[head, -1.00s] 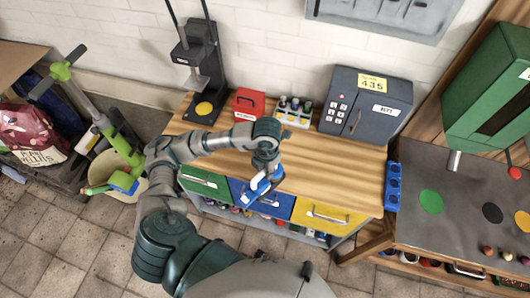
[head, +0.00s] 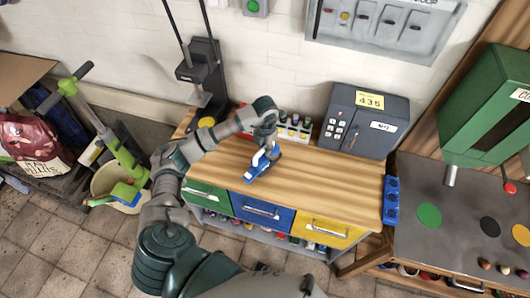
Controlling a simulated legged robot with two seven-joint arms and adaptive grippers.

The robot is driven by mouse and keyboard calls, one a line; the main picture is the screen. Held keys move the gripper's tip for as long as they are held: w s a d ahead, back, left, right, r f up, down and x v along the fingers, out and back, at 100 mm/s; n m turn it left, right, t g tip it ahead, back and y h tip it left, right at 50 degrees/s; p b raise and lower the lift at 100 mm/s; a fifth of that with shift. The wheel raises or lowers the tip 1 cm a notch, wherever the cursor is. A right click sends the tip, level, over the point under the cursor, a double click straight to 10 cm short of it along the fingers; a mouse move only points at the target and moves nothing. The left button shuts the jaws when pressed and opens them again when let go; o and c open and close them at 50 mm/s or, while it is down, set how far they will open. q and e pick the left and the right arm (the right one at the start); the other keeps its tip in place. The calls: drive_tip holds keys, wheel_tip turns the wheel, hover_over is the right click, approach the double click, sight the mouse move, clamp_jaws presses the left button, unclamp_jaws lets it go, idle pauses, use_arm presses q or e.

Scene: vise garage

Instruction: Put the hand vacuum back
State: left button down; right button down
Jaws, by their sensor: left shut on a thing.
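The hand vacuum (head: 260,168) is a small blue and white thing in the head view, above the wooden workbench top (head: 330,190). My left gripper (head: 267,146) is shut on it from above. The vacuum hangs tilted, its blue end toward the lower left. Whether it touches the bench top cannot be told. The fingers are small and partly hidden by the wrist. My right gripper is not in view.
A black stand with a yellow disc (head: 207,122) stands at the bench's back left. A grey safe (head: 365,122) stands at the back right. Several bottles sit in a rack (head: 295,130) behind my gripper. Blue (head: 260,209) and yellow (head: 325,231) drawers are shut.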

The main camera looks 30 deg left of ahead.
use_arm(q)
drive_tip(key=f, duration=0.1)
drive_tip(key=f+p, duration=0.1)
drive_tip(key=shift+s+d+f, duration=0.1)
drive_tip(key=shift+d+f, duration=0.1)
drive_tip(key=shift+f, duration=0.4)
drive_tip(key=c, duration=1.2)
unclamp_jaws()
drive_tip(key=shift+f, duration=0.1)
drive_tip(key=shift+o, duration=0.6)
drive_tip(key=shift+a, duration=0.1)
wheel_tip(320, 180, up, 12)
drive_tip(key=shift+r+b, duration=0.1)
drive_tip(key=shift+b, duration=1)
